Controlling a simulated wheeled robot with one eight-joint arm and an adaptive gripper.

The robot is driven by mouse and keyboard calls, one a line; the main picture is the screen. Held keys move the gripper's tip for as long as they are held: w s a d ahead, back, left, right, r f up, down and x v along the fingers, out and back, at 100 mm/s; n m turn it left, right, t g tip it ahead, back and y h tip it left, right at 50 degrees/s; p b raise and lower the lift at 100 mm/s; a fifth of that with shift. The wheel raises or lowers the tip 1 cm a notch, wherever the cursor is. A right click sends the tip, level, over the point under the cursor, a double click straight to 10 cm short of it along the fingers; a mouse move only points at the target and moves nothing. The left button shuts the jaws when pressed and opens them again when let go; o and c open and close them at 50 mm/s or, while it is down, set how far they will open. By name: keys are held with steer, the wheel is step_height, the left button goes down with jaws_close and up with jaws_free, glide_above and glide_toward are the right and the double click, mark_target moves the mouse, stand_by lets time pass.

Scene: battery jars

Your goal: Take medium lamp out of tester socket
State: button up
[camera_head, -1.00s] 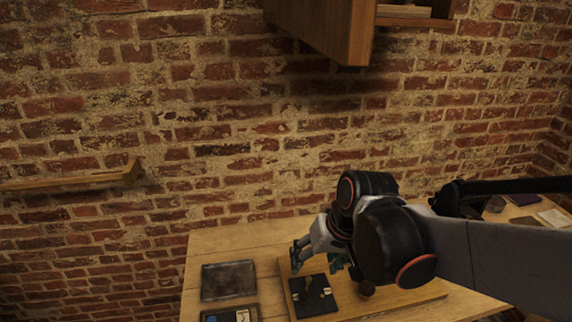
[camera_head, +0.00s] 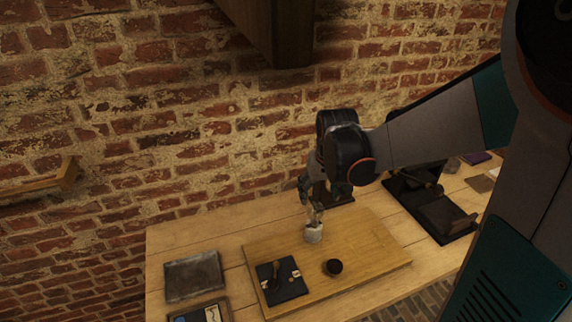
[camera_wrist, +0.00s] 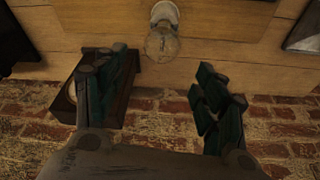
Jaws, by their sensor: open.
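A clear glass lamp (camera_wrist: 162,43) is at the top of the wrist view, at the end of a pale round socket (camera_wrist: 165,13). In the head view the pale socket (camera_head: 314,234) stands near the back of a wooden board; the lamp is small and unclear there. My gripper (camera_head: 308,194) is just above and behind the socket, pointing down. In the wrist view my gripper (camera_wrist: 160,72) has its fingers spread and empty. The lamp lies beyond the gap between the fingertips, apart from both. I cannot tell the lamp's size class.
The wooden board (camera_head: 375,255) also carries a dark round knob (camera_head: 333,267) and a black plate (camera_head: 289,288) with small parts. A dark tray (camera_head: 194,276) lies left. A dark wooden box (camera_wrist: 122,92) is by the left finger. Black equipment (camera_head: 445,215) stands right.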

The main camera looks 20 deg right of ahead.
mark_target(313, 211)
steer(key=b+x, duration=0.3)
steer(key=x, duration=0.7)
steer(key=shift+f+b, duration=0.3)
steer(key=shift+f, duration=0.1)
steer(key=c, duration=1.3)
steer(key=n, duration=0.2)
steer(key=n+y, duration=0.1)
steer(key=n, duration=0.1)
steer(key=shift+a+n, duration=0.2)
steer(key=shift+n, duration=0.1)
steer(key=shift+a+n+y+b, duration=0.1)
steer(key=shift+n+y+b, duration=0.2)
steer(key=shift+n, duration=0.6)
